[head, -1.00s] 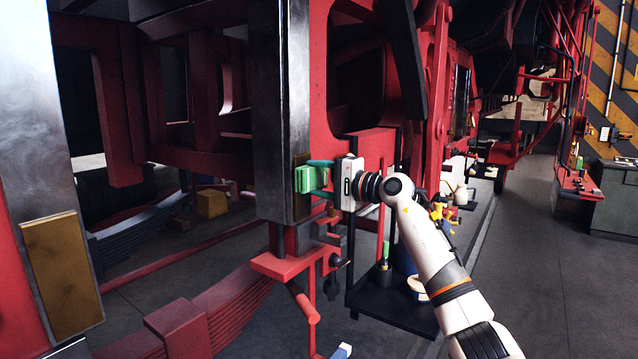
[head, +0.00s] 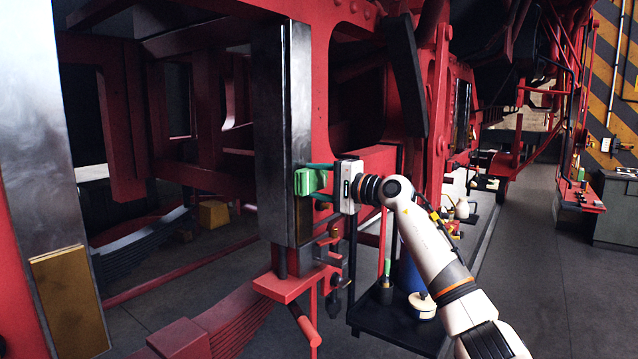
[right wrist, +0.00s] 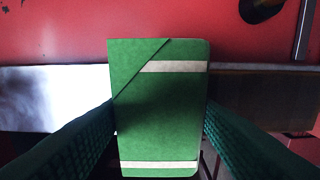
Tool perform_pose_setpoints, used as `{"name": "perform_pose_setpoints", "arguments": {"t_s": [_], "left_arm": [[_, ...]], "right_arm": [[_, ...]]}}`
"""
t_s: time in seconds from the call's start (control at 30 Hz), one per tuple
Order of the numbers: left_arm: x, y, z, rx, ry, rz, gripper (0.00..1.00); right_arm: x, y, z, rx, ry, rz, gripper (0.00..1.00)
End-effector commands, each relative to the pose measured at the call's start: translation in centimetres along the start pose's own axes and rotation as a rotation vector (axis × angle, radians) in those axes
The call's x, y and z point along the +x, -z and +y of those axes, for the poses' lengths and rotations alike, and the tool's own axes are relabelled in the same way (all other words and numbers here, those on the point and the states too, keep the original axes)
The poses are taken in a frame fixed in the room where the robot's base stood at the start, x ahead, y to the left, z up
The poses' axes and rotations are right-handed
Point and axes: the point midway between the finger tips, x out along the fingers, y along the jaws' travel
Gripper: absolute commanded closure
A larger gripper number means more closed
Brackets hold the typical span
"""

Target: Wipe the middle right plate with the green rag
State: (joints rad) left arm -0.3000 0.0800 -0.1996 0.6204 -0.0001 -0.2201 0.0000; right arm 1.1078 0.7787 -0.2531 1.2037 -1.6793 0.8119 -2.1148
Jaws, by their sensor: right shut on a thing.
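The green rag (head: 311,181), folded into a flat pad, is held upright between the fingers of my right gripper (head: 322,181). In the right wrist view the rag (right wrist: 160,115) has pale stripes and sits between both dark green fingers. A narrow brown plate (head: 303,220) lies on the side of the steel upright, and the rag is at its upper part. In the right wrist view the plate (right wrist: 262,100) runs out to the right from behind the rag. Whether the rag touches it I cannot tell. My left gripper is out of view.
A brass-coloured plate (head: 70,295) is on another steel upright at the left. The red frame (head: 350,75) surrounds the steel upright (head: 270,130). Open floor (head: 540,250) lies at the right.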

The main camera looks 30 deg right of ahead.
Motion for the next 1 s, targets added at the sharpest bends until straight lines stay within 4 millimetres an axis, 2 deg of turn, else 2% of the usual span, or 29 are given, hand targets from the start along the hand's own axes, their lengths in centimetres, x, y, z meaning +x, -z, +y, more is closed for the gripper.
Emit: {"name": "perform_pose_setpoints", "arguments": {"t_s": [0.33, 0.63, 1.0], "left_arm": [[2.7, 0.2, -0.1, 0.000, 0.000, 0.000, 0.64], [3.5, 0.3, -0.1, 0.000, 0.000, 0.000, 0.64], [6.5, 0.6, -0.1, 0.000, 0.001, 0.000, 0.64]], "right_arm": [[0.2, 0.0, -3.4, 0.000, 0.003, 0.001, 0.64], [0.3, 0.1, -4.4, 0.000, 0.003, 0.001, 0.64], [0.2, 0.1, -7.8, -0.001, 0.005, 0.002, 0.64]]}}
